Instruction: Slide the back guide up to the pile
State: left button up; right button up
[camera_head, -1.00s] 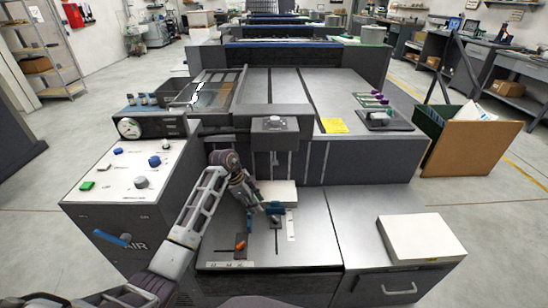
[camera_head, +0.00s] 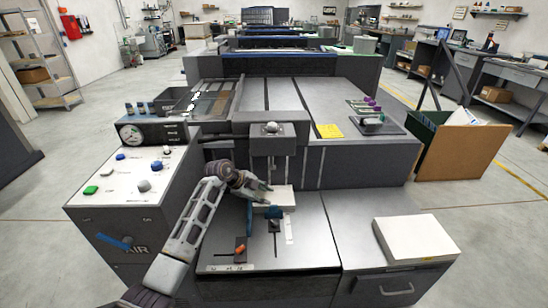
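The pile is a white paper stack (camera_head: 280,194) on the grey feed table, against the front of the press. A blue block (camera_head: 274,213), which looks like the back guide, stands at the pile's near edge, over a dark slot running toward me. At this size I cannot tell whether it touches the pile. My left gripper (camera_head: 262,200) is low at the pile's left front, just left of and behind the blue block. Its fingertips are too small and dark to tell whether they are open or touch anything. My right gripper is not in view.
An orange-topped guide (camera_head: 239,249) sits in another slot at the left front of the feed table. A control panel (camera_head: 125,175) with several knobs and a gauge stands left. A thick white paper stack (camera_head: 415,240) lies on the right cabinet.

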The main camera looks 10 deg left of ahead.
pick_arm(q)
jog(key=w+d+r+m+t+h, duration=0.1)
jog(key=w+r+t, duration=0.2)
jog(key=r, duration=0.3)
jog(key=w+d+r+m+t+h, duration=0.1)
jog(key=w+r+t+h, duration=0.1)
jog(key=w+r+t, duration=0.2)
jog(key=shift+d+r+m, duration=0.3)
jog(key=shift+r+m, duration=0.1)
jog(key=shift+r, duration=1.35)
jog(key=shift+w, duration=0.1)
